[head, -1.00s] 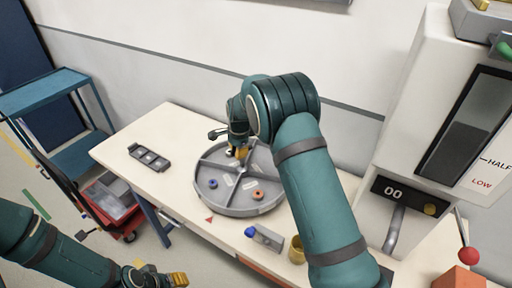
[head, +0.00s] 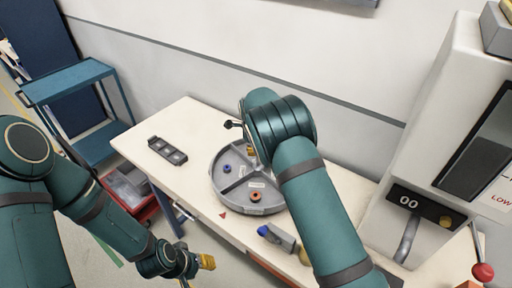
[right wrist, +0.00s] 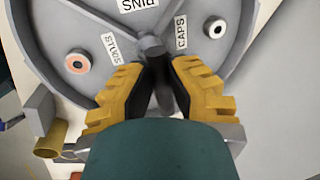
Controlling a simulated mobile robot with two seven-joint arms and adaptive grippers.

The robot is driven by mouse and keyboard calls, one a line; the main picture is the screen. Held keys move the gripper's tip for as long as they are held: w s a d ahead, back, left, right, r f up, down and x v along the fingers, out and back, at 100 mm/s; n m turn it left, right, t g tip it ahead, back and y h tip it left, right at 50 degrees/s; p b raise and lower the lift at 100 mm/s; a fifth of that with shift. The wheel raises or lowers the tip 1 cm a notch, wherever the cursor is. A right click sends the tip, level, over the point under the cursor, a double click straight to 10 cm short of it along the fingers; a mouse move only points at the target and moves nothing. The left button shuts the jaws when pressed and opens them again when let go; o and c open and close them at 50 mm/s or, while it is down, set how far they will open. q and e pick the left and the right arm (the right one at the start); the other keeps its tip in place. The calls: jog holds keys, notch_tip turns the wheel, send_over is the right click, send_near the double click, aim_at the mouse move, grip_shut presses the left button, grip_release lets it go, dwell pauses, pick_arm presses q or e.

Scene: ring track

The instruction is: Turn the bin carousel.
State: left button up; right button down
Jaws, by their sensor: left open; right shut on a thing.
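The bin carousel (head: 222,199) is a grey round tray with dividers on the bench. In the head view a blue ring (head: 227,169) and an orange ring (head: 256,197) lie in separate compartments. The right wrist view shows labels reading PINS, CAPS and STUDS, the orange ring (right wrist: 78,63) and a white ring (right wrist: 215,28). My right gripper (right wrist: 154,66) is shut at the tray's middle, on the grey centre post (right wrist: 151,43); my arm hides much of this in the head view. My left gripper (head: 195,266) is open and empty, in front of the bench, away from the carousel.
A black slotted tray (head: 168,150) lies left on the bench (head: 187,112). A grey block with a blue end (head: 276,237) lies in front of the carousel. A white machine (head: 425,150) with a red-knobbed lever stands right. A blue cart (head: 75,80) stands left.

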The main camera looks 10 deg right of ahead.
jog(key=shift+w+d+f+m+g+h, duration=0.1)
jog(key=shift+f+m+g+h, duration=0.1)
jog(key=shift+m, duration=1.05)
jog(key=shift+w+f+m+g+h, duration=0.1)
jog(key=shift+f+m+h, duration=0.1)
jog(key=shift+m, duration=1.05)
jog(key=shift+d+m, duration=0.1)
jog(key=shift+m, duration=0.5)
jog(key=c, duration=0.9)
grip_release()
jog(key=shift+w+r, duration=0.1)
jog(key=shift+o, duration=0.2)
jog(key=shift+r, duration=0.1)
jog(key=shift+r, duration=0.1)
jog(key=shift+r, duration=0.2)
notch_tip(320, 180, up, 11)
jog(key=s+a, duration=0.1)
jog(key=shift+s+a, duration=0.25)
jog(key=shift+a, duration=0.1)
